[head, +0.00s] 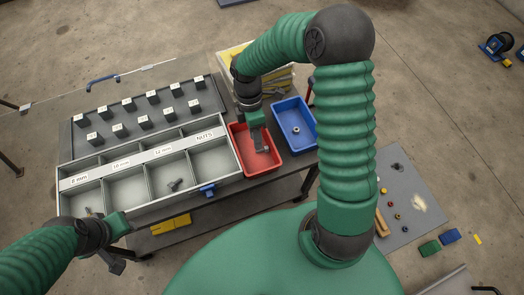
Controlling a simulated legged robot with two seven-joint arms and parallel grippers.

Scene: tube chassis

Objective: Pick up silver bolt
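A dark grey bolt (175,184) lies in a compartment of the sorting box (235,180), in the column labelled 12 mm. Another small metal piece (90,211) lies in the leftmost compartment, too small to name surely. My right gripper (260,146) points down into the red bin (238,132), right of the sorting box. Whether it holds anything is too small to tell. My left gripper (114,262) is at the lower left, beside the front edge of the sorting box. Its fingers are small and dark, and their opening is unclear.
A blue bin (278,112) with a small ring-like part (296,129) stands right of the red bin. A grey rack (72,150) with several labelled black blocks lies behind the sorting box. A grey mat (398,178) with small parts lies on the floor at right.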

